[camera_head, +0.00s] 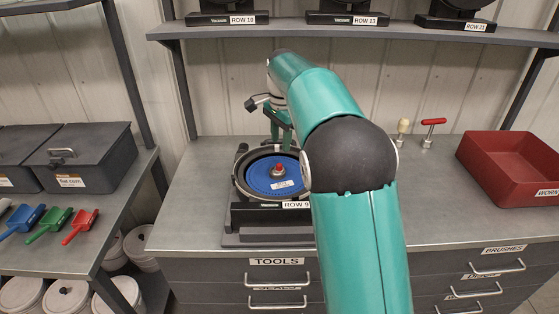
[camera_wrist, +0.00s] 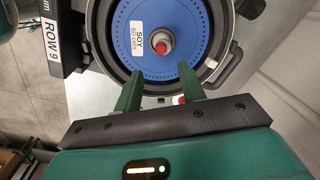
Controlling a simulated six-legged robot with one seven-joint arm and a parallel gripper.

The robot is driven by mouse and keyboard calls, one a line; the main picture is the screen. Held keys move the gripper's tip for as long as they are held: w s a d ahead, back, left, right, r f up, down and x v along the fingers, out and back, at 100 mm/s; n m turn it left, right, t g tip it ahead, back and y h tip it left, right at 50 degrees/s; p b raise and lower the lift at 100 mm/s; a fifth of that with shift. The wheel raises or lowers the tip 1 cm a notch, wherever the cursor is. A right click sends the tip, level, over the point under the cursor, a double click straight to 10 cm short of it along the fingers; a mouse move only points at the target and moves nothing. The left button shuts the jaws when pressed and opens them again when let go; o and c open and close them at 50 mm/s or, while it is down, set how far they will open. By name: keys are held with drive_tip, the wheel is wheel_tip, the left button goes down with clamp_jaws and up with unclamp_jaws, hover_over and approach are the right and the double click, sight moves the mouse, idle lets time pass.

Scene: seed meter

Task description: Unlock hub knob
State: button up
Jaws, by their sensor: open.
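The hub knob (camera_head: 279,168) is a small red-capped knob at the centre of a blue seed disc (camera_head: 262,180) in the round black meter housing labelled ROW 9. In the wrist view the knob (camera_wrist: 164,40) sits on a pale hub, with a white SOY label on the disc (camera_wrist: 150,65) beside it. My gripper (camera_wrist: 159,82) has its two green fingers spread apart with nothing between them. The fingertips overlap the near edge of the disc in the picture, short of the knob. A second small red part (camera_wrist: 181,100) shows between the fingers near the rim. My arm hides the housing's right side in the head view.
Scoops and dark bins (camera_head: 85,158) occupy the left bench. A shelf (camera_head: 350,32) with more meters runs above.

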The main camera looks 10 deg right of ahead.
sight(279, 165)
drive_tip(key=f, duration=0.8)
drive_tip(key=shift+w+a+f, duration=0.1)
drive_tip(key=shift+w+f, duration=0.2)
drive_tip(key=shift+f, duration=0.1)
drive_tip(key=shift+c, duration=0.2)
clamp_jaws()
